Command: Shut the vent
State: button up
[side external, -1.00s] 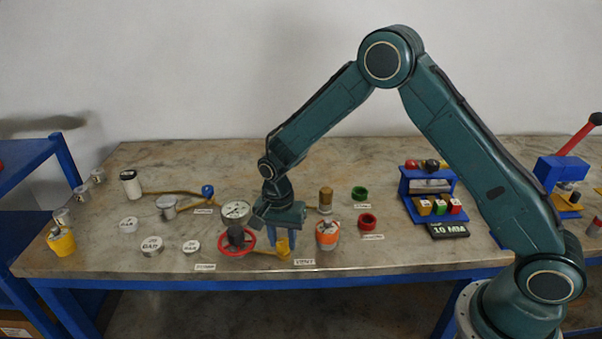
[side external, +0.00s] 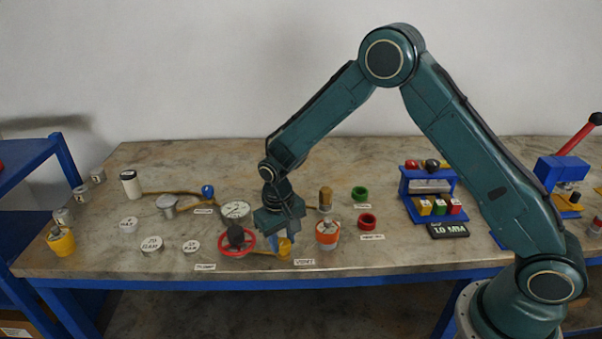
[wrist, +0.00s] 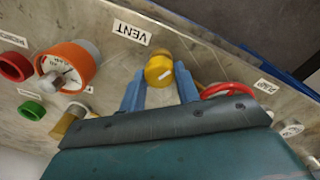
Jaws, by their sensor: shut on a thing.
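The vent is a yellow valve (side external: 285,246) near the front edge of the bench, just left of the VENT label (side external: 304,262). In the wrist view its yellow knob (wrist: 159,70) has a short white mark on top, and the VENT label (wrist: 131,33) lies beside it. My gripper (wrist: 160,88) has its blue fingers on either side of the knob and is shut on it. In the side view my gripper (side external: 284,238) points down over the valve and partly hides it.
A red handwheel (side external: 237,242) stands close on the left, with a gauge (side external: 236,210) behind it. An orange-banded gauge (side external: 327,234) stands close on the right. Red (side external: 367,221) and green (side external: 360,194) rings lie further right. Several weights lie at the left.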

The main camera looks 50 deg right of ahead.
aim_at(282, 244)
jog(key=n, duration=0.5)
jog(key=shift+n, duration=0.4)
jog(key=o, duration=1)
jog(key=shift+r, duration=0.1)
jog(key=shift+s+a+r, duration=0.1)
jog(key=shift+a+r, duration=0.05)
jog(key=shift+r, duration=3.3)
jog(key=shift+s+a+r, duration=0.1)
jog(key=shift+a+r, duration=0.05)
jog(key=shift+r, duration=3.25)
